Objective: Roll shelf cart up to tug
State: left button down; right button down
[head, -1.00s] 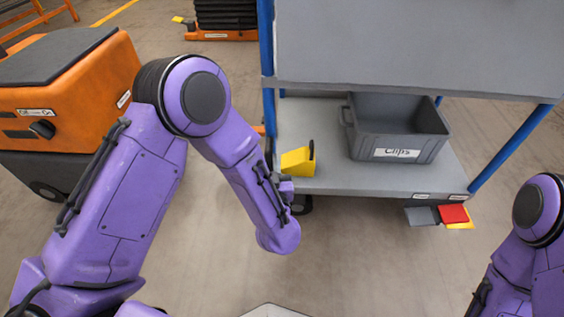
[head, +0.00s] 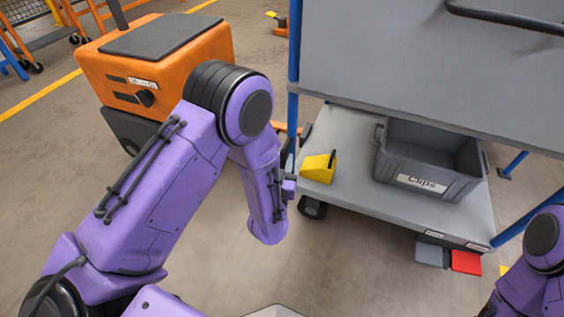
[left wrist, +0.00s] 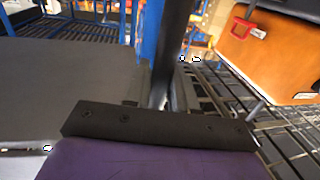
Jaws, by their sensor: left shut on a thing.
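The shelf cart (head: 345,205) stands at the right in the head view, with blue posts, a grey lower deck and a large grey upper panel. My left gripper (head: 289,180) is at its near left blue post, shut on the cart; the fingertips are mostly hidden. In the left wrist view, a dark upright bar and a blue post stand beyond the gripper (left wrist: 158,122). The orange tug (head: 165,65), with a dark grey top, stands to the left of the cart, partly behind my left arm. My right gripper is out of the picture.
A grey bin (head: 425,165) labelled Clips and a yellow wedge-shaped block (head: 318,169) sit on the lower deck. A grey pedal (head: 431,253) and a red pedal (head: 466,262) stick out below its near edge. Bare floor lies at the left.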

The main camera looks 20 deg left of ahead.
pick_arm(q)
jog(key=shift+d+f, duration=0.1)
jog(key=c, duration=1.1)
grip_release()
jog(key=shift+o, duration=0.2)
jog(key=shift+s, duration=0.35)
jog(key=p+v, duration=0.2)
jog(key=v, duration=0.8)
jog(key=shift+p, duration=0.35)
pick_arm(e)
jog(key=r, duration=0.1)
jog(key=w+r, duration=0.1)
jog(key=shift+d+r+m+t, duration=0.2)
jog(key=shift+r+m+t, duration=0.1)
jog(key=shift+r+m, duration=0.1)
pick_arm(q)
jog(key=shift+w, duration=0.1)
